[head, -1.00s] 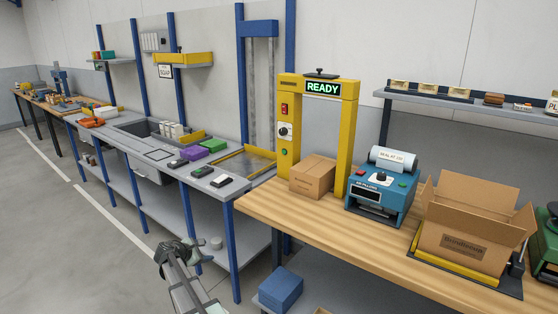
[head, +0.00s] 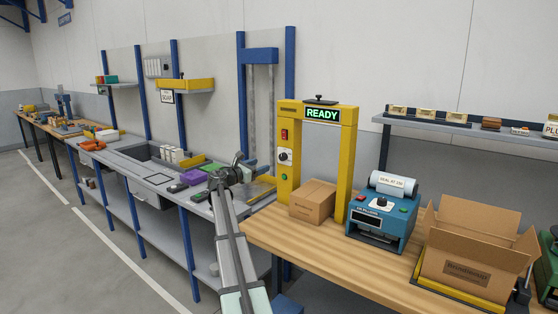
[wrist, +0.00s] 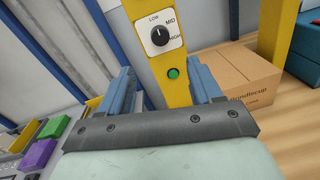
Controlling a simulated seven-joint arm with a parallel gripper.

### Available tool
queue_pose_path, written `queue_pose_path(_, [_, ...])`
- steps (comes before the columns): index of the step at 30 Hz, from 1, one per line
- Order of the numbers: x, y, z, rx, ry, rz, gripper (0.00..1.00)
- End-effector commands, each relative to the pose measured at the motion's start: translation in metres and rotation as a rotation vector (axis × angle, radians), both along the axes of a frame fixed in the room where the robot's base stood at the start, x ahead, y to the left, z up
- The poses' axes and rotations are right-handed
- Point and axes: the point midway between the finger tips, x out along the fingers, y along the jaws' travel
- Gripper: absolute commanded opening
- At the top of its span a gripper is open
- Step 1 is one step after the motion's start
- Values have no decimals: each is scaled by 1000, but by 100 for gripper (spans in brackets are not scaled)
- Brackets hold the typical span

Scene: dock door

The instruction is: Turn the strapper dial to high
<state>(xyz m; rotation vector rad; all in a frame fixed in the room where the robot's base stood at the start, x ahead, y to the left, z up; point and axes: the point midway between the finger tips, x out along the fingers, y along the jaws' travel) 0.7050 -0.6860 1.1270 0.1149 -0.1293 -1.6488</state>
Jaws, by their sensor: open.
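The strapper (head: 345,150) is a yellow arch on the wooden bench, with a lit READY sign on top. Its dial (head: 284,156) is a black knob on a white plate on the left post. In the wrist view the dial (wrist: 160,37) shows LOW, MID and HIGH marks, and its pointer appears to point up towards LOW. My gripper (head: 226,172) is open and empty, left of the dial in the head view. In the wrist view my gripper's blue-grey fingers (wrist: 164,82) stand apart, below the dial and not touching it.
A green button (wrist: 173,72) sits below the dial and a red switch (head: 284,134) above it. A closed carton (head: 313,203) stands in the arch. A blue sealing machine (head: 381,215) and open carton (head: 470,262) are to the right. A grey bench (head: 130,185) runs left.

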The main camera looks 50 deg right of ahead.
Motion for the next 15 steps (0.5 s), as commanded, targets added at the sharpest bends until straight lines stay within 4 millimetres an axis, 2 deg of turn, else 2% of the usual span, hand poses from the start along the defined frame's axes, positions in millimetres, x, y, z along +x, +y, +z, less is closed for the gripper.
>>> queue_pose_path(15, [-5,-84,-1,3,-2,0,64])
